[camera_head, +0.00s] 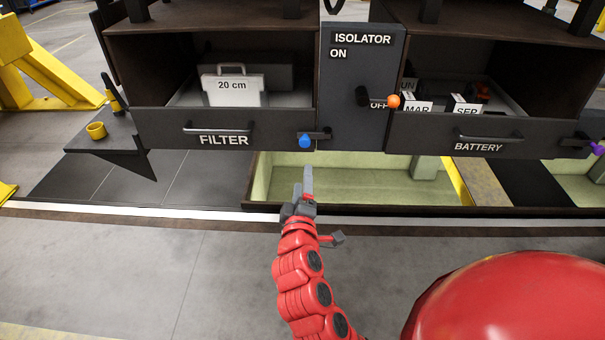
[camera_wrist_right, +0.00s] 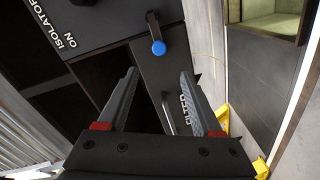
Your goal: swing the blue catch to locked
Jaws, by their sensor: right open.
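The blue catch (camera_head: 305,141) is a round blue knob on a short dark lever. It sits at the lower right of the FILTER drawer front (camera_head: 165,131), beside the isolator panel. In the head view the lever lies about level, knob to the left. My right gripper (camera_head: 307,176) is below and in front of the knob, apart from it. In the right wrist view the blue knob (camera_wrist_right: 158,47) shows beyond the gap between the two spread, empty fingers (camera_wrist_right: 159,76). My left gripper is not in view.
The isolator panel (camera_head: 352,110) carries a lever with an orange knob (camera_head: 393,101) pointing at OFF. The BATTERY drawer (camera_head: 470,138) has a purple knob (camera_head: 597,148) at its right. Floor in front is clear.

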